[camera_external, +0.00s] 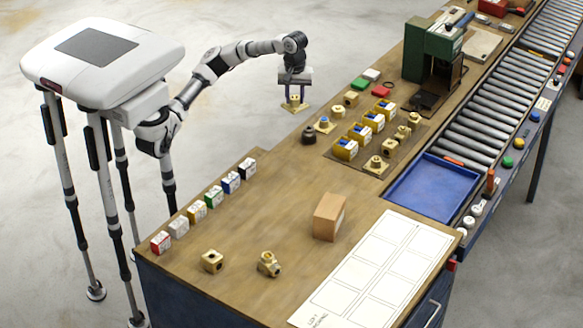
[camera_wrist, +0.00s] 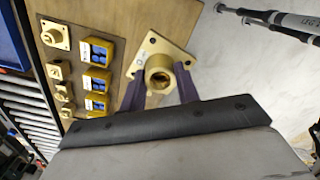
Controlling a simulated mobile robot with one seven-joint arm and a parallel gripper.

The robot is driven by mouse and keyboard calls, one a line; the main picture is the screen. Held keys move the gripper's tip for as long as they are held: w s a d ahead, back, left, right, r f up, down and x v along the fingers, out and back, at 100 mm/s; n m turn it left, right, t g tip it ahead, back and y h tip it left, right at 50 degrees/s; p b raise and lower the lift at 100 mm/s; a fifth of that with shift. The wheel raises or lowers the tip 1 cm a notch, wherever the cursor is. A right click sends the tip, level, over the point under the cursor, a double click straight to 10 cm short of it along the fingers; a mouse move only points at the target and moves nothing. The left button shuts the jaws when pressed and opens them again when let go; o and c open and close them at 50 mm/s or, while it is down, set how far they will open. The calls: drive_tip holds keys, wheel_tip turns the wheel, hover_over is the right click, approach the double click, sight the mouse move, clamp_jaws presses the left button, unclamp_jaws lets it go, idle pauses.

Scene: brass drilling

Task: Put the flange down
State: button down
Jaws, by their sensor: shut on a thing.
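The brass flange (camera_external: 295,105) has a square plate with corner holes and a round hollow hub. My gripper (camera_external: 294,92) is shut on it and holds it in the air by the back left edge of the workbench (camera_external: 270,190). In the wrist view the flange (camera_wrist: 160,68) sits between the two dark fingers of my gripper (camera_wrist: 160,85), its hub opening facing the camera. Part of the hub and plate is hidden by the fingers. Another flange (camera_external: 376,163) of the same kind lies on the board with brass parts.
A brown board (camera_external: 349,160) holds several brass fittings and yellow-and-blue boxes. A dark round part (camera_external: 309,135) stands beside it. A green drill machine (camera_external: 430,55), a blue tray (camera_external: 433,188), a cardboard box (camera_external: 329,217) and a row of small coloured boxes (camera_external: 212,197) surround clear wood in the bench's middle.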

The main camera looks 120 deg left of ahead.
drive_tip(key=shift+r, duration=0.25)
drive_tip(key=shift+w+d+r, duration=0.1)
drive_tip(key=shift+w+d, duration=0.15)
drive_tip(key=shift+w, duration=0.05)
drive_tip(key=w+d+r+m+p, duration=0.2)
drive_tip(key=w+d+m+p, duration=0.15)
drive_tip(key=w+d, duration=0.55)
drive_tip(key=w+d+r+m+p, duration=0.2)
drive_tip(key=w+d+m, duration=0.3)
drive_tip(key=d, duration=0.7)
drive_tip(key=w+d+r+m+p, duration=0.2)
drive_tip(key=d+m, duration=0.1)
drive_tip(key=d, duration=1.1)
drive_tip(key=w+d+r+m+p, duration=0.2)
drive_tip(key=d+m, duration=0.2)
drive_tip(key=d, duration=0.9)
drive_tip(key=f, duration=0.6)
drive_tip(key=f+p, duration=0.1)
drive_tip(key=f, duration=1.3)
drive_tip(key=shift+d+p, duration=0.25)
drive_tip(key=shift+p, duration=0.1)
